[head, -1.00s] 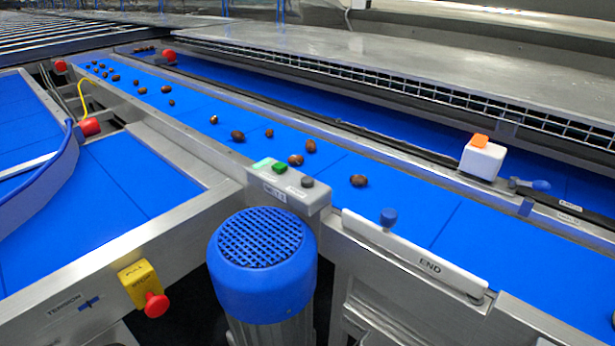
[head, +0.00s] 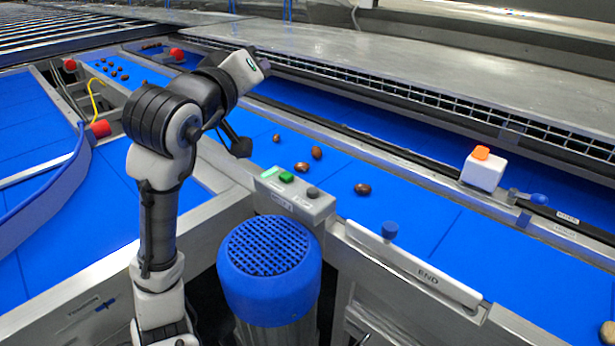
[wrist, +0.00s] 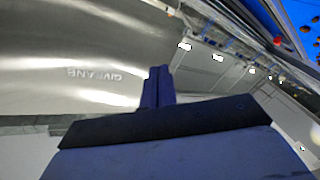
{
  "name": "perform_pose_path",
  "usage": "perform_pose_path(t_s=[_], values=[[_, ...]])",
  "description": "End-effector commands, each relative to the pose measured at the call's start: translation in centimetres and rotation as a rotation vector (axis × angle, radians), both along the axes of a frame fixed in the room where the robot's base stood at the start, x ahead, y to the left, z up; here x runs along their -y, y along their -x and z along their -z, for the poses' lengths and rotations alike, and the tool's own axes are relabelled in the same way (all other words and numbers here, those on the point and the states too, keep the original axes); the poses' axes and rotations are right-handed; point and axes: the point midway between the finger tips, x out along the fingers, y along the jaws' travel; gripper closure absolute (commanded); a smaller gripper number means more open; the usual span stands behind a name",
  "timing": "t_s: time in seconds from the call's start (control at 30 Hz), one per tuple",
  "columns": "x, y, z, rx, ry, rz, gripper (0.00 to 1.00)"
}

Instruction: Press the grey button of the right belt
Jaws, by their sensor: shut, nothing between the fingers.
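The grey button (head: 313,192) is a dark grey round cap on the light grey control box (head: 296,206) at the edge of the right belt (head: 410,215). A green button (head: 287,177) and a lit green patch (head: 268,172) are to its left. My arm rises at the left, and its dark end (head: 240,147) hangs up and left of the box, apart from the button. In the wrist view my gripper (wrist: 156,84) shows shut fingers, empty, against bright metal. The button is not seen in the wrist view.
A blue motor cover (head: 268,258) stands just below the box. A white END guard (head: 415,265) with a blue knob (head: 390,230) lies to the right. Several dates, such as one (head: 362,189), lie on the belt. A white block (head: 482,172) stands on the far rail.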

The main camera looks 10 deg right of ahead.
Motion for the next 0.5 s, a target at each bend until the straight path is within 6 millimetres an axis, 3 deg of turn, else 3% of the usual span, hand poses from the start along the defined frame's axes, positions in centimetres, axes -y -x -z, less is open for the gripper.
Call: perform_pose_path(t_s=[0.03, 0.1, 0.2, 0.33, 0.5], values=[[2.4, 0.0, 1.3, -0.110, -0.055, 0.045, 1.00], [5.0, 0.4, 4.0, -0.273, -0.134, 0.091, 1.00], [7.2, 1.3, 7.5, -0.470, -0.245, 0.119, 1.00], [8.2, 2.4, 10.3, -0.628, -0.345, 0.120, 1.00], [8.4, 2.9, 11.2, -0.682, -0.381, 0.115, 1.00]])
